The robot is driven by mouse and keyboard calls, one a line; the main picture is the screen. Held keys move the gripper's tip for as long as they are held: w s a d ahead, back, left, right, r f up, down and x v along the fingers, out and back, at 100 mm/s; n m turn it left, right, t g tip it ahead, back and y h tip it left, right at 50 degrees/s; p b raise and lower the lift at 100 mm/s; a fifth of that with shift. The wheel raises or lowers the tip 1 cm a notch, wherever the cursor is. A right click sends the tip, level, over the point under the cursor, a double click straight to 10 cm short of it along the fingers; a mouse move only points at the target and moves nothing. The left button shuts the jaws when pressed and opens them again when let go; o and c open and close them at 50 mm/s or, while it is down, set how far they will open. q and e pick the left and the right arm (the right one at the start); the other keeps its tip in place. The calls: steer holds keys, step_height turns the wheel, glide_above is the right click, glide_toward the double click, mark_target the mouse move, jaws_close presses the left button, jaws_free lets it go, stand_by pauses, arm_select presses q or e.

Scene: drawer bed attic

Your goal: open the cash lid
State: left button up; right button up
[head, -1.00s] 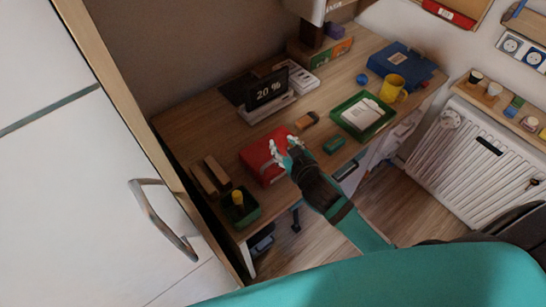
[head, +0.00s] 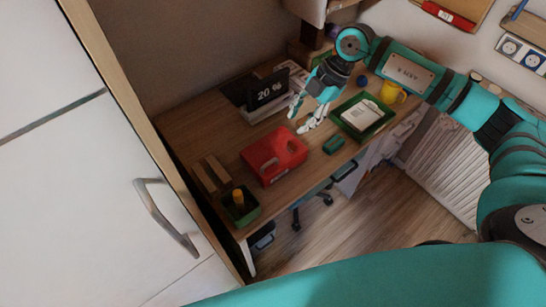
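The cash box is the red box (head: 270,161) on the front part of the wooden desk, left of centre in the head view. A raised red part with a handle-like opening shows on its right side; I cannot tell for sure how far the lid stands open. My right gripper (head: 304,117) is open and empty, above the desk behind and to the right of the red box, apart from it. Its fingers point down and to the left. My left gripper is not in view.
A green tray (head: 382,128) with paper and a yellow mug (head: 388,92) are to the right. A small green block (head: 333,145) lies near the front edge. A green bin (head: 252,213) and wooden blocks (head: 206,180) are at left.

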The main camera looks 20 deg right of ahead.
mark_target(270, 162)
steer(key=p+x, duration=0.3)
steer(key=x, duration=1.4)
steer(key=shift+s+f, duration=0.1)
steer(key=shift+f, duration=0.15)
jaws_close()
